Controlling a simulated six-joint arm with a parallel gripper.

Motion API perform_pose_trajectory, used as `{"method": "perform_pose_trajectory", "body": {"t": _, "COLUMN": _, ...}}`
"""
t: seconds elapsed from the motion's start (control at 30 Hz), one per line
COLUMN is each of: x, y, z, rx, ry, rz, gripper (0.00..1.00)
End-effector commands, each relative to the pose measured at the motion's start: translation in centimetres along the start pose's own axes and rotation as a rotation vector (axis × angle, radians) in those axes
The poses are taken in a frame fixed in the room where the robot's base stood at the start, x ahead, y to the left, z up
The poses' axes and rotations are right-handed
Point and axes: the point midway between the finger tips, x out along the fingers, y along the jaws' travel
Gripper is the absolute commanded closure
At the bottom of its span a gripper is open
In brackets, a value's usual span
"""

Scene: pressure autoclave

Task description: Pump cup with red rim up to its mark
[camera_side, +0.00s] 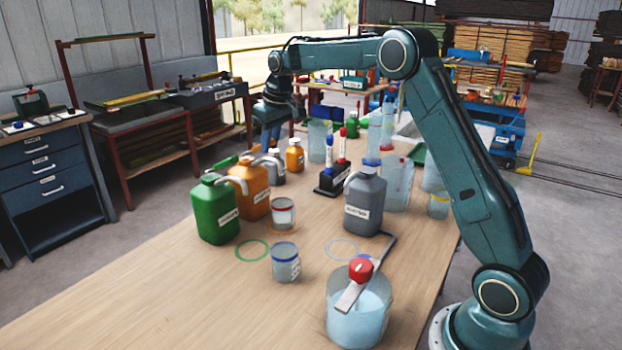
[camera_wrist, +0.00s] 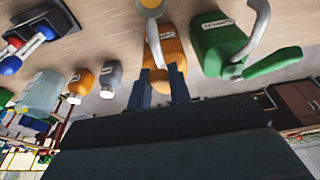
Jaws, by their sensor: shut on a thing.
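The clear cup with red rim (camera_side: 283,212) stands upright with a white label in front of the orange jug (camera_side: 250,195). How full it is, I cannot tell. The orange jug has a pale curved spout (camera_side: 267,161) on top, and shows again in the wrist view (camera_wrist: 172,47). My gripper (camera_side: 268,146) is above and behind this jug in the side view. In the wrist view its two blue fingers (camera_wrist: 161,80) close around the jug's top, near the base of the spout. The exact contact is partly hidden. A cup rim (camera_wrist: 151,4) shows at the top edge there.
A green jug (camera_side: 213,212) stands left of the orange one, a grey jug (camera_side: 366,205) right. A blue-rimmed cup (camera_side: 285,264) stands in front. A water beaker (camera_side: 358,318) with a red-knobbed tool is nearest. Small bottles (camera_side: 294,156) stand behind. The front left table is clear.

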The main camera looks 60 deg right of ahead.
Motion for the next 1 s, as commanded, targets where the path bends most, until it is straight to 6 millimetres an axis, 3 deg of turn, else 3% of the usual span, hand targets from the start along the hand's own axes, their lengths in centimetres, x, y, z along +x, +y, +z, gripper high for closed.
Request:
{"method": "perform_pose_trajectory", "body": {"t": 0.33, "x": -0.1, "y": 0.0, "z": -0.1, "rx": -0.001, "ry": -0.004, "rz": 0.000, "gripper": 1.00}}
{"method": "perform_pose_trajectory", "body": {"t": 0.37, "x": -0.1, "y": 0.0, "z": -0.1, "rx": -0.001, "ry": -0.004, "rz": 0.000, "gripper": 0.76}}
{"method": "perform_pose_trajectory", "body": {"t": 0.47, "x": -0.1, "y": 0.0, "z": -0.1, "rx": -0.001, "ry": -0.004, "rz": 0.000, "gripper": 0.58}}
{"method": "perform_pose_trajectory", "body": {"t": 1.0, "x": -1.1, "y": 0.0, "z": -0.1, "rx": 0.000, "ry": -0.003, "rz": 0.001, "gripper": 0.58}}
